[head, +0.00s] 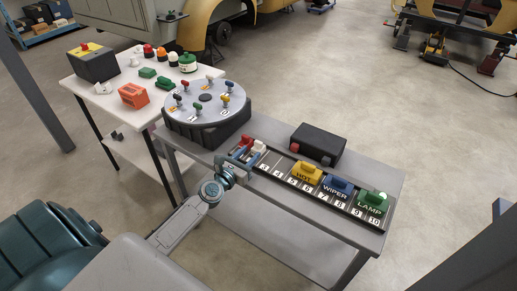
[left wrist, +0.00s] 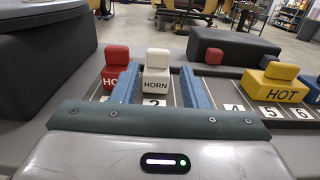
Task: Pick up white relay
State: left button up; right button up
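The white relay (head: 259,146) stands upright in the numbered strip (head: 275,163) on the grey table. My left gripper (head: 243,157) is low over the strip. In the left wrist view its blue fingers (left wrist: 158,83) stand apart, one on each side of the white relay, with gaps showing. My right gripper is in neither view.
A red relay (left wrist: 116,67) stands close left of the left finger. Yellow HOT (head: 306,173), blue WIPER (head: 337,187) and green LAMP (head: 373,202) relays fill the right of the strip. A black box (head: 318,142) and a round turntable (head: 206,103) stand behind. Slots 3 and 4 are empty.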

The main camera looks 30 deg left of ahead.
aim_at(257, 144)
pick_arm(q)
jog(key=shift+w, duration=3.45)
jog(key=shift+s+r, duration=0.1)
jog(key=shift+c, duration=0.4)
jog(key=c, duration=0.7)
